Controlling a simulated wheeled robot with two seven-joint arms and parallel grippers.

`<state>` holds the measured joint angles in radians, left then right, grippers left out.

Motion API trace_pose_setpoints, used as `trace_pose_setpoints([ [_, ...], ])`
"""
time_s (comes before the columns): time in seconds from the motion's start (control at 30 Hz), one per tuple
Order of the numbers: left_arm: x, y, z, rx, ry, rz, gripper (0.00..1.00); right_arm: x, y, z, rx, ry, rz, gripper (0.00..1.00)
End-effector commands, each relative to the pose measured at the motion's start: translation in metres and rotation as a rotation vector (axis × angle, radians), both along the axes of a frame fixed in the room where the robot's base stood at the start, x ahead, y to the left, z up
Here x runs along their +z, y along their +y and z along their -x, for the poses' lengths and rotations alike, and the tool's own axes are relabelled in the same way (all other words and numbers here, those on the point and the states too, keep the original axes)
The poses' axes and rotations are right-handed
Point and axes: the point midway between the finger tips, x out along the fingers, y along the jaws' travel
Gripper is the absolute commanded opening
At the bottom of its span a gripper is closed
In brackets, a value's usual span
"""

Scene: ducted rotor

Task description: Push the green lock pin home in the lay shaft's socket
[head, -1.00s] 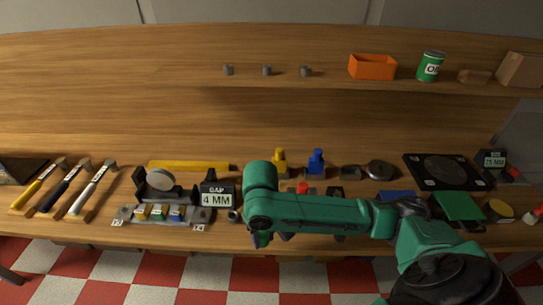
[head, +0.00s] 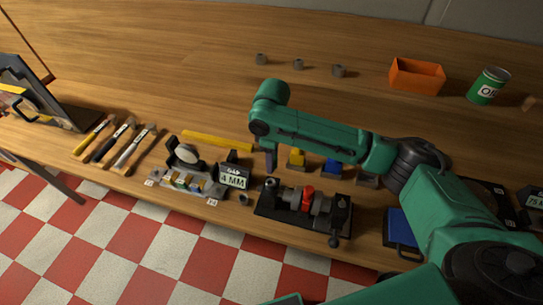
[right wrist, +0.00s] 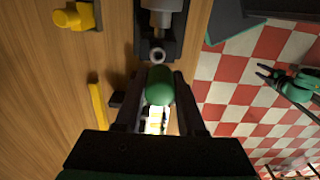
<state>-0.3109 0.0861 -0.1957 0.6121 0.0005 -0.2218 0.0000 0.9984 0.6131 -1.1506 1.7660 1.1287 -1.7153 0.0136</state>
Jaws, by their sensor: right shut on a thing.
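My right gripper (head: 271,163) points down above the left end of the black fixture (head: 262,212) that carries the lay shaft (head: 318,205). In the right wrist view it (right wrist: 160,100) is shut on the green lock pin (right wrist: 160,86), whose rounded end shows between the fingers. The round socket (right wrist: 158,55) at the shaft's end lies just beyond the pin in that view, and the pin looks apart from it. The pin's far end is hidden. My left gripper (right wrist: 275,80) shows small in the right wrist view, over the floor, with its fingers apart and empty.
A gap block marked 4 MM (head: 234,177) and a grey fixture (head: 190,184) stand left of the lay shaft. Yellow (head: 296,158) and blue (head: 331,167) pieces stand behind it. A blue tray (head: 398,225) lies to its right. The bench's front edge is close.

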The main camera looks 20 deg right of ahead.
Motion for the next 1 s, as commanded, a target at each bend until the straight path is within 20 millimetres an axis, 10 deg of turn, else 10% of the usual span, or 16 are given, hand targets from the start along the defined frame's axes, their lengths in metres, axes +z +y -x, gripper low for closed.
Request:
trace_pose_setpoints([
  [0.5, -0.016, -0.01, -0.024, -0.006, -0.04, 0.014, 0.5, -0.052, 0.0, 0.0, -0.001, 0.002, -0.001, 0.0],
  [1.0, -0.017, -0.005, -0.011, -0.002, -0.019, 0.007, 0.5, -0.055, 0.0, 0.0, -0.001, -0.001, -0.001, 0.0],
])
